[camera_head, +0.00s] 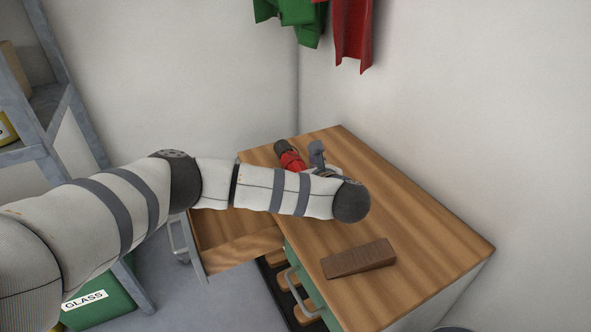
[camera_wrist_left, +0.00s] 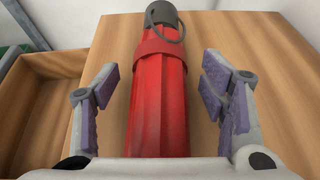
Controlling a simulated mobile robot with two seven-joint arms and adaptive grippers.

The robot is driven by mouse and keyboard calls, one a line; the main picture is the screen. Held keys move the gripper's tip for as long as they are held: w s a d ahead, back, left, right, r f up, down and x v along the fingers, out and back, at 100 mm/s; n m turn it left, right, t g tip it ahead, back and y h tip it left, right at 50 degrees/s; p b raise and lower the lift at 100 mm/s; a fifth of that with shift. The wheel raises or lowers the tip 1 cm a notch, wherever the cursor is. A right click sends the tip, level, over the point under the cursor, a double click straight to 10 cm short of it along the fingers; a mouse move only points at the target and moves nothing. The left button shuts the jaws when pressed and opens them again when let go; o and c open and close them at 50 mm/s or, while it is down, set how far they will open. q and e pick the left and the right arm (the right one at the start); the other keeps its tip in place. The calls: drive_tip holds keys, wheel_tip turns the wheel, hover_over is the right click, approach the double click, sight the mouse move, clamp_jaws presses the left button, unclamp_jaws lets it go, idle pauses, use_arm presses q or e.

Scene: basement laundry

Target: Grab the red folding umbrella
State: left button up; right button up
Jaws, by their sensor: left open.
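The red folding umbrella (camera_head: 291,160) lies on the far left part of the wooden cabinet top, partly hidden by my left arm in the head view. In the left wrist view the umbrella (camera_wrist_left: 158,95) lies lengthwise between my fingers, with its dark grey end cap and ring at the top. My left gripper (camera_wrist_left: 165,90) is open, one finger on each side of the umbrella, with a gap on both sides. In the head view my left gripper (camera_head: 317,160) is mostly hidden behind its wrist. My right gripper is not in view.
A brown wedge-shaped block (camera_head: 358,259) lies on the near part of the cabinet top (camera_head: 420,235). An open drawer (camera_head: 235,250) sticks out on the left. A metal shelf (camera_head: 75,130) and a green GLASS bin (camera_head: 95,300) stand at the left. Green and red cloths (camera_head: 352,35) hang above.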

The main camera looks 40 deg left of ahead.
use_arm(q)
drive_tip(key=c, duration=1.5)
